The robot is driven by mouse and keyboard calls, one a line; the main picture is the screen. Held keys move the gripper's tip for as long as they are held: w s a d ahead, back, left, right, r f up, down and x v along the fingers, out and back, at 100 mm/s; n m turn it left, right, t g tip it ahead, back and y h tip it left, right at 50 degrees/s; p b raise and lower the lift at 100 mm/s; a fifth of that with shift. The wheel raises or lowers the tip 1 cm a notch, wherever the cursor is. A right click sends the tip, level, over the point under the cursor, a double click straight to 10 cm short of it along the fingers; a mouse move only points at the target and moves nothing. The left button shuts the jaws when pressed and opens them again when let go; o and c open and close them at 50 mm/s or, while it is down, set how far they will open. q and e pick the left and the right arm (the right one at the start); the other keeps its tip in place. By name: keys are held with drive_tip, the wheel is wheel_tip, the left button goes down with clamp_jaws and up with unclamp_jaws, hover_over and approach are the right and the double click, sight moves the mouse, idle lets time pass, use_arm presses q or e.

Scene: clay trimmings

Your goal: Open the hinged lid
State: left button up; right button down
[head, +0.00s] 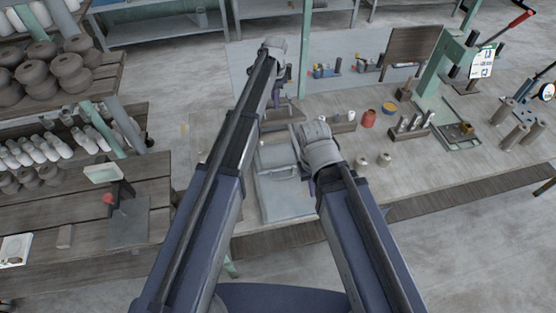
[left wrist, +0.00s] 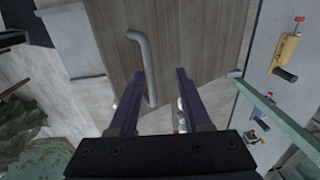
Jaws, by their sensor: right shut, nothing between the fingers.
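A wooden panel (left wrist: 190,40) with a grey U-shaped handle (left wrist: 147,65) fills the upper middle of the left wrist view; I cannot tell whether it is the hinged lid. My left gripper (left wrist: 160,75) is open, its dark purple fingers apart in front of the panel. The handle's lower end shows between them, nearer the left finger. In the head view my left gripper (head: 276,97) is mostly hidden behind its wrist. A grey bin (head: 282,196) with a handle-like bar stands between my arms. My right gripper (head: 310,187), mostly hidden by its wrist, is shut and empty beside the bin.
A green press (head: 440,75) stands at the far right. Shelves of pottery (head: 55,70) stand at the left. Grey floor lies in front on the right.

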use_arm(q)
drive_tip(key=s+d+f+t+b, duration=0.1)
drive_tip(key=s+f+b, duration=0.3)
drive_tip(key=f+b, duration=0.35)
drive_tip(key=s+d+f+b, duration=0.1)
drive_tip(key=s+f+b, duration=0.3)
drive_tip(key=f+b, duration=0.35)
wheel_tip(320, 180, up, 8)
drive_tip(key=s+p, duration=0.1)
drive_tip(key=p, duration=0.8)
drive_tip(key=s+d+f+n+b, duration=0.1)
drive_tip(key=s+f+n+b, duration=0.1)
drive_tip(key=s, duration=0.6)
drive_tip(key=s+f+n+g+b, duration=0.1)
drive_tip(key=s+f+n+b, duration=0.2)
drive_tip(key=s, duration=0.4)
drive_tip(key=shift+s+d+f+n+y+b, duration=0.3)
drive_tip(key=shift+s+d+n+y, duration=0.1)
drive_tip(key=shift+n, duration=0.1)
